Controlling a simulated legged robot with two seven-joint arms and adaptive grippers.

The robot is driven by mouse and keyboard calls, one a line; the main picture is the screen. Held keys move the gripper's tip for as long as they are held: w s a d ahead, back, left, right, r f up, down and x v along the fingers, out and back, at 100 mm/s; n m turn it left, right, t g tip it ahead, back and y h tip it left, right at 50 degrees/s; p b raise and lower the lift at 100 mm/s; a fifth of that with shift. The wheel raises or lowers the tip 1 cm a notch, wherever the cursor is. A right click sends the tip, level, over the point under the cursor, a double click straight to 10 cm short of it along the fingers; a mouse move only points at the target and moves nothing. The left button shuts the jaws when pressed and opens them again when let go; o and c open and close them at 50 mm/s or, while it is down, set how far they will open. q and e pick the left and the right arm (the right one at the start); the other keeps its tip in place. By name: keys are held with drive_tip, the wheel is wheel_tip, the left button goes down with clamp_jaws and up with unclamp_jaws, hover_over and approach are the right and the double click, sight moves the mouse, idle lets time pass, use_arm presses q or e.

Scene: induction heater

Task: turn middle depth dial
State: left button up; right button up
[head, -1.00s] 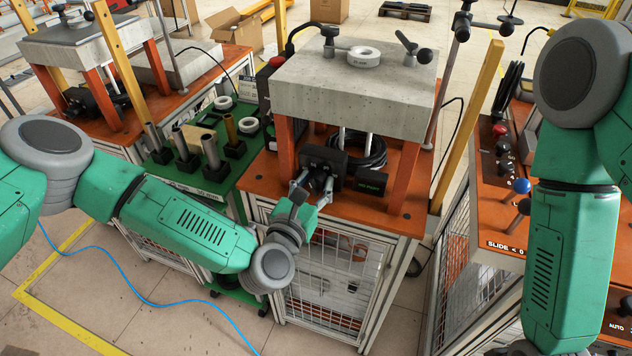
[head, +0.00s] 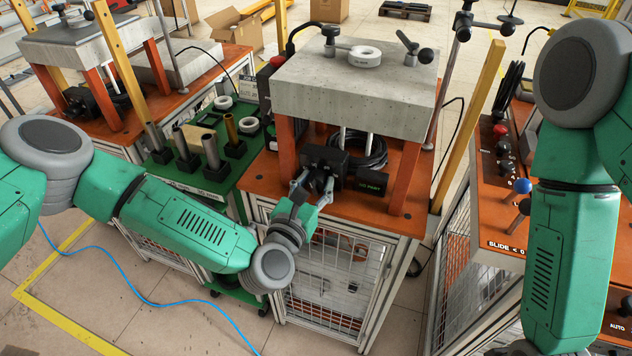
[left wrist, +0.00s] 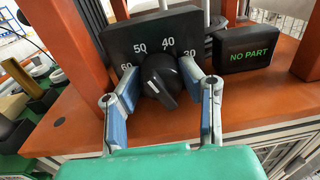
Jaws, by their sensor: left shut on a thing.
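The middle depth dial is a black knob (left wrist: 160,76) on a dark box (left wrist: 140,36) marked with numbers such as 40, 50 and 60. The box also shows in the head view (head: 324,160), under the concrete slab of the middle station. My left gripper (head: 312,183) is at the front of the box. In the left wrist view its two fingers (left wrist: 163,90) with blue pads stand on either side of the knob, shut on it. The knob's ridge is tilted. My right arm shows at the right, but its gripper is out of view.
A small black display (left wrist: 248,46) reading "NO PART" stands right of the dial box. Orange legs (head: 408,172) hold up the concrete slab (head: 355,97). A green table (head: 203,184) with dark holders and tubes stands to the left. A control panel (head: 487,207) is at the right.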

use_arm(q)
drive_tip(key=o, duration=1.1)
drive_tip(key=shift+o, duration=0.2)
drive_tip(key=v, duration=1.2)
drive_tip(key=shift+a, duration=0.1)
drive_tip(key=shift+c, duration=0.2)
